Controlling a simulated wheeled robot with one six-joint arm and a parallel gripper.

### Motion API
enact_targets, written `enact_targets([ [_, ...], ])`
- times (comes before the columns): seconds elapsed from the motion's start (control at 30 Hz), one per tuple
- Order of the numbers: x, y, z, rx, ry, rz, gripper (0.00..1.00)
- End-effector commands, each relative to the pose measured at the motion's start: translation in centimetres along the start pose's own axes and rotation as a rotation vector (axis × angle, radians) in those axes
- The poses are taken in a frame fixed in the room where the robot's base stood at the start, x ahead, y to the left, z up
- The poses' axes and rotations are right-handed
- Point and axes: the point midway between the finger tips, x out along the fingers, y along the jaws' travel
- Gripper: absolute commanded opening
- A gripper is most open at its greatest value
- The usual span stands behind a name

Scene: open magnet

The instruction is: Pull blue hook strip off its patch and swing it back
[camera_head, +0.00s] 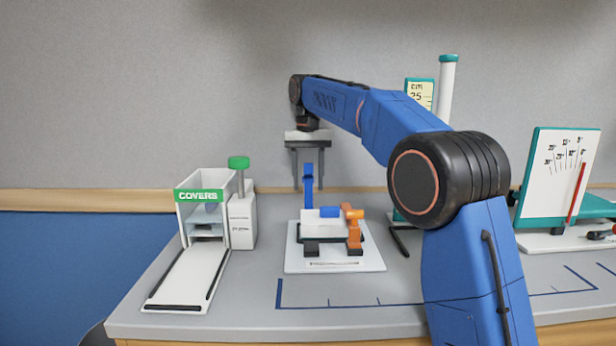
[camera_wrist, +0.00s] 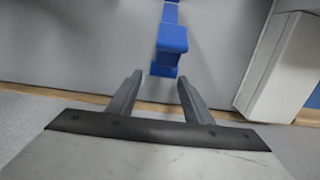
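The blue hook strip (camera_head: 308,186) stands upright on a small white device (camera_head: 325,226), its top raised above it. A blue block (camera_head: 330,212), perhaps part of the patch, and an orange clip (camera_head: 353,228) sit on the same device. My gripper (camera_head: 308,188) hangs from above with its fingers apart, one on each side of the strip's upper part in the head view. In the wrist view, the strip's blue end (camera_wrist: 171,44) lies at the gap between my open fingertips (camera_wrist: 160,76), with space on both sides. Contact cannot be seen.
The device stands on a white base plate (camera_head: 300,262). A white COVERS dispenser (camera_head: 205,212) with a ramp stands to the left, beside a green-topped unit (camera_head: 241,215). A gauge board (camera_head: 555,180) stands at the right. The front middle of the grey table (camera_head: 250,318) is clear.

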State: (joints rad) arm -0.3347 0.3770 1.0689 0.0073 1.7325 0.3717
Motion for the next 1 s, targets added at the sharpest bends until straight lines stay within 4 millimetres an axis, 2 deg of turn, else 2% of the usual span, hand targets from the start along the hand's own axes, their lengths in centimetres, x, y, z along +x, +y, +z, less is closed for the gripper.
enact_targets([
  [0.47,-1.5,0.0,0.7,-0.002,0.051,-0.006,0.45],
  [1.0,-5.5,-0.1,3.6,-0.003,0.296,-0.008,0.45],
])
